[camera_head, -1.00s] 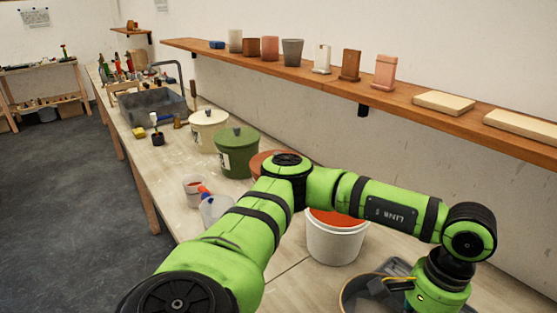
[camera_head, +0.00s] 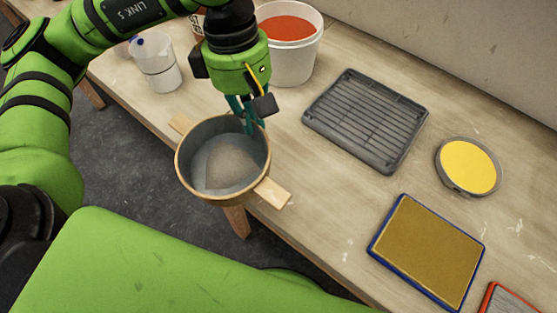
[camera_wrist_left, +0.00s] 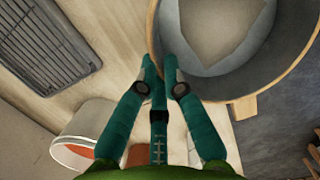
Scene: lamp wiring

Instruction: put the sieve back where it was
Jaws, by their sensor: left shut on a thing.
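The sieve (camera_head: 197,194), a round tan-rimmed vessel with a grey inside, is at the table's front edge, partly over the floor. Pale wooden pieces stick out on two sides of it; I cannot tell whether they belong to it or lie under it. My left gripper (camera_head: 246,122) is shut on its rim at the side toward the bucket. In the left wrist view the teal fingers (camera_wrist_left: 161,72) meet at the wall of the sieve (camera_wrist_left: 279,88). Whether the sieve rests on anything is unclear. My right gripper is not in view.
A white bucket (camera_head: 294,65) with red contents and a clear jug (camera_head: 157,66) stand behind. A grey ribbed tray (camera_head: 367,120), a yellow round dish (camera_head: 468,166) and a blue-framed pad (camera_head: 427,252) lie to the right. Bare tabletop (camera_head: 315,205) lies between.

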